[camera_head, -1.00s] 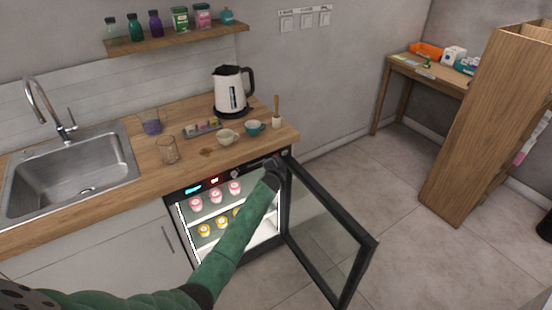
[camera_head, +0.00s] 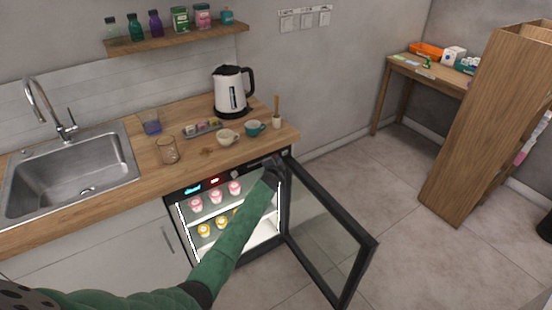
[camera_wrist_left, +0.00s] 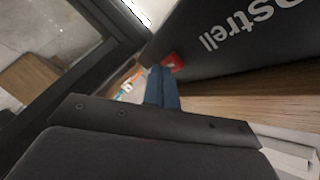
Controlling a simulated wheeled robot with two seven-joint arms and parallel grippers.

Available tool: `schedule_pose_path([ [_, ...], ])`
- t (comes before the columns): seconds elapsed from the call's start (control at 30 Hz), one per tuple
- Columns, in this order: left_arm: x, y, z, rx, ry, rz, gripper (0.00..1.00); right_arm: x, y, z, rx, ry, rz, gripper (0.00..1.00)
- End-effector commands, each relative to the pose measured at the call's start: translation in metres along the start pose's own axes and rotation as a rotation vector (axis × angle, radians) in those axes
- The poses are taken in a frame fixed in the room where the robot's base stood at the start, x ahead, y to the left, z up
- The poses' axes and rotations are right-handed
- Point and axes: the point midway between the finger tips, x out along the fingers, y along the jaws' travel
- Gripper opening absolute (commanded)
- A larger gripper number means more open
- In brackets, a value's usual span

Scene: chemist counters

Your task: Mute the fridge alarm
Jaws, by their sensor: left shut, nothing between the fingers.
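The fridge (camera_head: 262,246) is built in under the counter, with its glass door (camera_head: 330,238) wide open to the right. Its dark top panel shows a lit cyan display (camera_head: 192,190) and a red readout (camera_head: 214,181). My left gripper (camera_head: 273,162) is at the right end of this panel, near the hinge side. In the left wrist view its blue fingers (camera_wrist_left: 162,80) are shut and empty. Their tips are right at a small red button (camera_wrist_left: 173,61) on the dark panel with white lettering. I cannot tell whether they touch it. My right gripper is not in view.
Pink and yellow-topped cups (camera_head: 215,197) stand on the fridge shelves behind my left arm. Above, the wooden counter (camera_head: 190,172) holds glasses, mugs, a tray and a kettle (camera_head: 231,92). The open door takes up floor space to the right; the floor beyond is clear.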

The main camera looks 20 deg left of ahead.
Motion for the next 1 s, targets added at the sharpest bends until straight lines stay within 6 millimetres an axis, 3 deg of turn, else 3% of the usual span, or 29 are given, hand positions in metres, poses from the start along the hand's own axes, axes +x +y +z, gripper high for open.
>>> schedule_pose_path([
  [0.67,0.0028,-0.0021,0.0024,0.000,0.000,0.000,0.00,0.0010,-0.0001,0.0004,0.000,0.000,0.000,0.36],
  [1.0,-0.0051,0.0043,-0.0032,-0.002,0.000,0.001,0.00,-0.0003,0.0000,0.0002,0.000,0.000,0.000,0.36],
])
